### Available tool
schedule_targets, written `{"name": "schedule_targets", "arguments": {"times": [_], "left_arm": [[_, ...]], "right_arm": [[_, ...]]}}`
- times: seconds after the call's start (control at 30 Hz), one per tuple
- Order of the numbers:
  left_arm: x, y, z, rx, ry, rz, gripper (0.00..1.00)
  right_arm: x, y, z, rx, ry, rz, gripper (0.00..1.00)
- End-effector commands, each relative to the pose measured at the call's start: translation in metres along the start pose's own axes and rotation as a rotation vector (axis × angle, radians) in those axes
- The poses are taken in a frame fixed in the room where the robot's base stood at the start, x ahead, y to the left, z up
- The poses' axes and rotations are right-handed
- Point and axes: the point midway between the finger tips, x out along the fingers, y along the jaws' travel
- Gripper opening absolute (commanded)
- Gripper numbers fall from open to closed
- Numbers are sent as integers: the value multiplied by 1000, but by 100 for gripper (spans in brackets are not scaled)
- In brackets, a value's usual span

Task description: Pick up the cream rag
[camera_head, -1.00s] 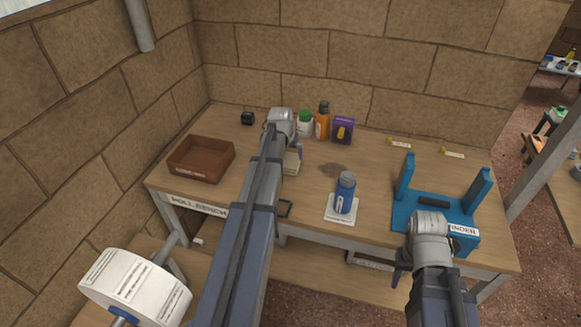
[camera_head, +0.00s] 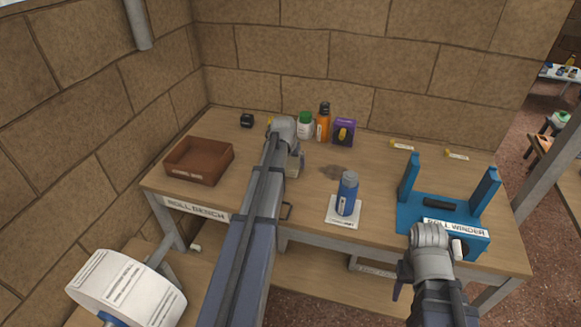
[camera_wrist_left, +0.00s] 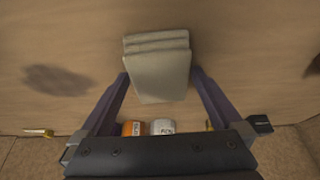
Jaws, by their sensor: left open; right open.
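The cream rag (camera_wrist_left: 157,68) is a folded, layered cloth on the bench top. In the left wrist view it lies between the two dark fingers of my left gripper (camera_wrist_left: 160,78), which are spread on either side of it. I cannot tell whether the fingers touch it. In the head view the rag (camera_head: 293,169) is partly hidden behind my left arm and left gripper (camera_head: 298,157). My right gripper (camera_head: 402,279) is at the front right, near the blue roll winder and away from the rag; its fingers are mostly hidden.
A brown box (camera_head: 199,161) stands left on the bench (camera_head: 250,205). A white-green jar (camera_head: 305,126), orange bottle (camera_head: 323,123) and purple box (camera_head: 344,132) stand behind the rag. A blue bottle (camera_head: 347,193) stands on a white pad to its right. The blue roll winder (camera_head: 440,214) is further right.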

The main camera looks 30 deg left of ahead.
Motion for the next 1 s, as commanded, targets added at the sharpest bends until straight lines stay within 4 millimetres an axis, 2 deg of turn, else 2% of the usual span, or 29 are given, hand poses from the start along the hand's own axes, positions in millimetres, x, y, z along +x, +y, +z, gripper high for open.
{"name": "schedule_targets", "arguments": {"times": [0.67,1.0], "left_arm": [[4,0,2,0,0,0,100],[4,0,2,0,0,0,62]], "right_arm": [[5,0,0,0,0,0,50],[5,0,0,0,0,0,50]]}}
